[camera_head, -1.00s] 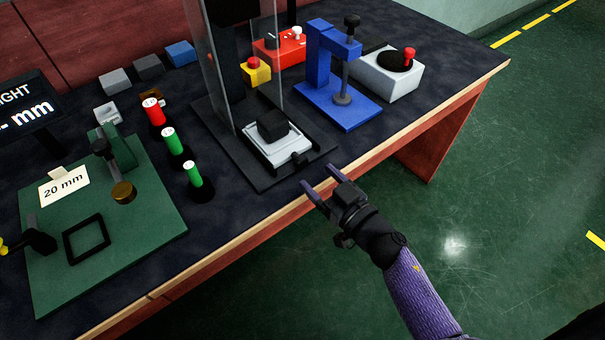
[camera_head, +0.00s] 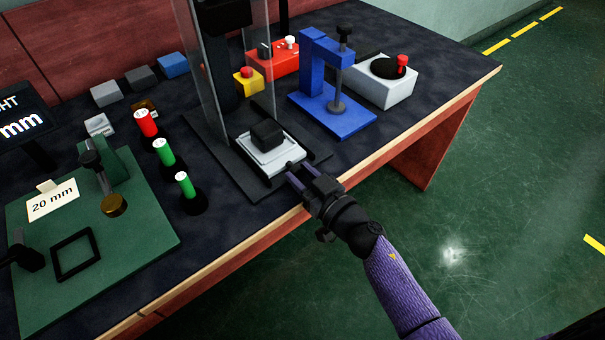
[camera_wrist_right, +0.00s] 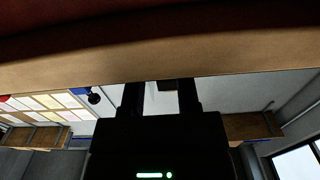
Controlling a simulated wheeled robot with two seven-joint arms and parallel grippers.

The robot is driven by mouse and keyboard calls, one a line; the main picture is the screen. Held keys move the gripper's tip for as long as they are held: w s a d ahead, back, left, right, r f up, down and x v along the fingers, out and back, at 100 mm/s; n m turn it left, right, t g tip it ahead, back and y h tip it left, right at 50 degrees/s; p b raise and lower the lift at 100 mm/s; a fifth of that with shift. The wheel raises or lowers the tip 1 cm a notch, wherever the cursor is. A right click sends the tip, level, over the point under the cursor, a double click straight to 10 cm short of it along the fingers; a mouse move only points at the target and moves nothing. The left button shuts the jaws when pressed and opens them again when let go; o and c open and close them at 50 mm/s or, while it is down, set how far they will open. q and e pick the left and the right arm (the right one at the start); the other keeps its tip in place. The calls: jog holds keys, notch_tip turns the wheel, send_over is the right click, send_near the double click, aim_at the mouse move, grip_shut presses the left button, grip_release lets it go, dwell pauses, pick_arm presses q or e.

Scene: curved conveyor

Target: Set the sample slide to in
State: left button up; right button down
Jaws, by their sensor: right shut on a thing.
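The sample slide (camera_head: 285,155) is a light grey tray with a black block (camera_head: 267,134) on it. It sits on the dark base of the machine with the clear guard, near the table's front edge. My right gripper (camera_head: 294,172) is at the slide's front end and is shut on its small dark handle, which the fingers largely hide. In the right wrist view the two dark fingers (camera_wrist_right: 160,98) stand apart, with a small dark piece (camera_wrist_right: 167,86) between them. My left gripper is not in view.
A clear guard panel (camera_head: 260,60) rises beside the slide. A blue press (camera_head: 330,110), a grey box with a red knob (camera_head: 385,85), and a red box with a yellow button box stand behind and right. Red and green cylinders and a green fixture board (camera_head: 130,250) are left.

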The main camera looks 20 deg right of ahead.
aim_at(275, 150)
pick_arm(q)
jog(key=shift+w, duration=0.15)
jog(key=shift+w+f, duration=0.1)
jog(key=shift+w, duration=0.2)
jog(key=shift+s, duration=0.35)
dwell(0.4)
pick_arm(e)
jog(key=shift+w+a, duration=0.1)
jog(key=shift+w, duration=0.15)
jog(key=shift+x, duration=1.5)
jog(key=shift+c, duration=1.7)
grip_release()
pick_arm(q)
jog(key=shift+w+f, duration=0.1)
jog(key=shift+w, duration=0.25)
